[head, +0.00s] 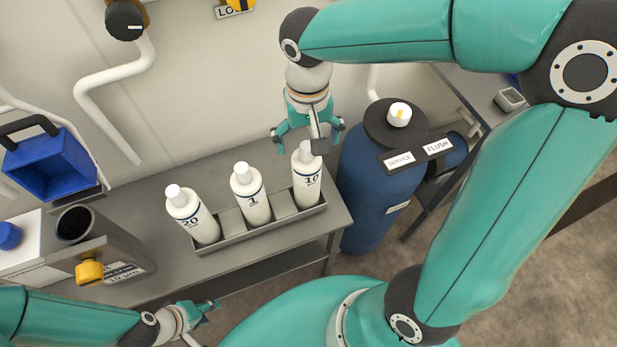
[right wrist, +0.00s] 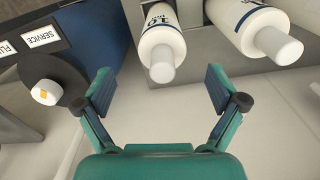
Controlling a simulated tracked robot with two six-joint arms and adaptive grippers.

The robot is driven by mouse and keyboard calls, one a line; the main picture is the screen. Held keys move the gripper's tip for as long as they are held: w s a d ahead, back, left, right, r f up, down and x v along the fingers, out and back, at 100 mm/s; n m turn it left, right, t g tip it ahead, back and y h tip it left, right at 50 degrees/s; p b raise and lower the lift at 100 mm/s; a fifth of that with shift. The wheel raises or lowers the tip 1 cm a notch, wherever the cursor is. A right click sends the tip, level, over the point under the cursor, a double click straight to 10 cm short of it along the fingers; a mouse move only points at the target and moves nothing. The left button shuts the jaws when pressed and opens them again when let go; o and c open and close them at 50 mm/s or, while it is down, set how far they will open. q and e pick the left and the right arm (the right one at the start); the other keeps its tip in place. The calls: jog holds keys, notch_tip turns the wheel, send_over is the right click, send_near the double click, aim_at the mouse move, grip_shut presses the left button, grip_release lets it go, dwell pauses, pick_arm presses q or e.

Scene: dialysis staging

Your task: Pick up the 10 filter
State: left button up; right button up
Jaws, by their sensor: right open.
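The 10 filter (head: 307,183) is a white bottle with a dark band and a white cap, standing in the right-hand slot of a grey rack (head: 262,228). My right gripper (head: 308,137) is open and empty, just above and behind its cap. In the right wrist view the 10 filter (right wrist: 161,45) lies ahead, in line with the gap between the spread fingers (right wrist: 160,88), not clasped. The 1 filter (head: 250,195) stands in the middle and the 20 filter (head: 193,215) at the left. My left gripper (head: 197,316) is low at the front; its jaw opening is unclear.
A blue tank (head: 362,190) with SERVICE and FLUSH labels stands close right of the rack. A grey container (head: 118,258) with a yellow knob and a blue bin (head: 52,165) are at the left. Pipes run along the wall behind. The bench behind the rack is clear.

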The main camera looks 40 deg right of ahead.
aim_at(307, 162)
notch_tip(307, 162, down, 8)
jog(key=shift+w+f, duration=0.1)
jog(key=shift+w, duration=0.05)
dwell(0.4)
jog(key=shift+c, duration=0.2)
grip_shut()
jog(key=shift+r, duration=0.2)
